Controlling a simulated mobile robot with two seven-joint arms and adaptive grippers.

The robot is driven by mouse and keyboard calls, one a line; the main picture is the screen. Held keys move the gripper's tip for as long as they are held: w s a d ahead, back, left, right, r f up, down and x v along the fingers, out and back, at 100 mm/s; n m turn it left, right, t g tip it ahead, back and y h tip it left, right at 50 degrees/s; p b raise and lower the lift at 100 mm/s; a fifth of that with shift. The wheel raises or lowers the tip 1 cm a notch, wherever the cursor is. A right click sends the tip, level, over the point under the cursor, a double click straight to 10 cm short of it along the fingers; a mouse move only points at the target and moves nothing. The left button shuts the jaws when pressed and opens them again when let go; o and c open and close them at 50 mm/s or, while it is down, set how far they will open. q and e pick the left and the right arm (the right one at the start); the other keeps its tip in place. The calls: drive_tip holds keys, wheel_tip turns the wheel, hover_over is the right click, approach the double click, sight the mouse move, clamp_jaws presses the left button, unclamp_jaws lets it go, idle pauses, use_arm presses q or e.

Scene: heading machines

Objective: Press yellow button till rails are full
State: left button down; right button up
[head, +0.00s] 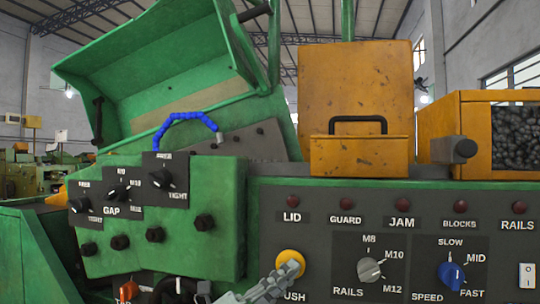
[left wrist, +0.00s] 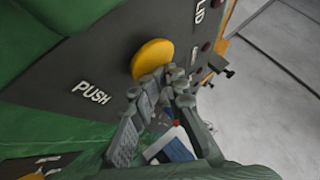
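The round yellow button (head: 291,261) is on the dark front panel, above a partly covered PUSH label. It also shows in the left wrist view (left wrist: 152,58). My left gripper (head: 288,272) is at the button's lower edge, its fingertips overlapping it in the picture. In the left wrist view the fingers (left wrist: 172,78) converge at their tips with nothing between them. I cannot tell whether they touch the button. The RAILS lamp (head: 519,208) is dark red and looks unlit. The rails themselves cannot be made out. My right gripper is not in view.
A RAILS knob (head: 369,270) and a blue SPEED knob (head: 452,275) are right of the button. The green GAP block (head: 160,215) juts out on the left. The green lid (head: 155,70) stands open. An orange bin (head: 465,125) holds dark pieces.

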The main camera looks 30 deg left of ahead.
use_arm(q)
drive_tip(key=c, duration=2.3)
unclamp_jaws()
drive_tip(key=shift+w+a+r+n+t+y, duration=0.1)
drive_tip(key=shift+w+a+n+t+y, duration=0.4)
drive_tip(key=shift+w+a, duration=0.55)
drive_tip(key=shift+o, duration=0.8)
drive_tip(key=shift+f, duration=0.2)
drive_tip(key=shift+s+d+f+y, duration=0.2)
drive_tip(key=shift+s+y, duration=0.1)
drive_tip(key=shift+s, duration=0.35)
clamp_jaws()
drive_tip(key=s, duration=0.1)
drive_tip(key=s+d, duration=0.1)
drive_tip(key=s, duration=0.2)
drive_tip(key=shift+d+f, duration=0.15)
drive_tip(key=shift+f, duration=0.1)
drive_tip(key=shift+s, duration=0.1)
